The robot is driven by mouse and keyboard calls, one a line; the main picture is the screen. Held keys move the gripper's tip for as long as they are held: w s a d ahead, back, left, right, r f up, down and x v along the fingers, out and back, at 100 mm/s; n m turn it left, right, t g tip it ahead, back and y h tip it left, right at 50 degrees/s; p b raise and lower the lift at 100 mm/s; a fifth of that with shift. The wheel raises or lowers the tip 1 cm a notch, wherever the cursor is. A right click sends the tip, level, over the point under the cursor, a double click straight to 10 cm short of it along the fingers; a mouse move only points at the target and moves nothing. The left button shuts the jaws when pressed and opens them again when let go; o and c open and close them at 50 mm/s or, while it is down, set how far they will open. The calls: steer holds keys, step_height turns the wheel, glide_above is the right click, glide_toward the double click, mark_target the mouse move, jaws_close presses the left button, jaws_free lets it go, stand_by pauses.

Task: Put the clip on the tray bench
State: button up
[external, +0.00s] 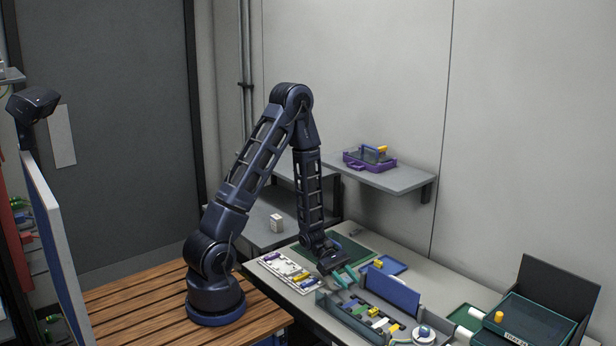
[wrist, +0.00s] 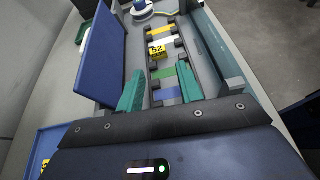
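My gripper (external: 345,277) has teal fingers and hangs over the near left end of an open grey case with a raised blue lid (external: 393,290). In the wrist view its fingers (wrist: 162,88) are apart, with green and blue strips (wrist: 167,93) of the case visible between them and nothing clearly held. A yellow piece marked 52 (wrist: 157,51) sits in the case beyond the fingertips. Another yellow piece (external: 378,263) lies in a small blue tray (external: 398,267) behind the case. I cannot tell which piece is the clip, or which surface is the tray bench.
A white tray (external: 281,268) with coloured pieces lies left of the gripper on a grey table (external: 437,285). The raised lid stands close beside the fingers. A dark open box (external: 540,322) and a green tray (external: 463,317) are at right. A wall shelf (external: 400,180) holds a purple tray.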

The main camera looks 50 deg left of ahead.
mark_target(362, 307)
steer(key=shift+w+d+f+n, duration=0.1)
steer(key=shift+f+n, duration=0.4)
steer(key=shift+f, duration=0.3)
steer(key=shift+d+f, duration=0.2)
steer(key=x, duration=1)
steer(key=shift+w+d+r, duration=0.1)
steer(key=shift+w+d, duration=0.15)
steer(key=shift+d, duration=0.05)
steer(key=shift+c, duration=0.3)
steer(key=c, duration=0.6)
steer(key=shift+r, duration=0.15)
step_height(362, 307, up, 20)
steer(key=shift+f, duration=0.15)
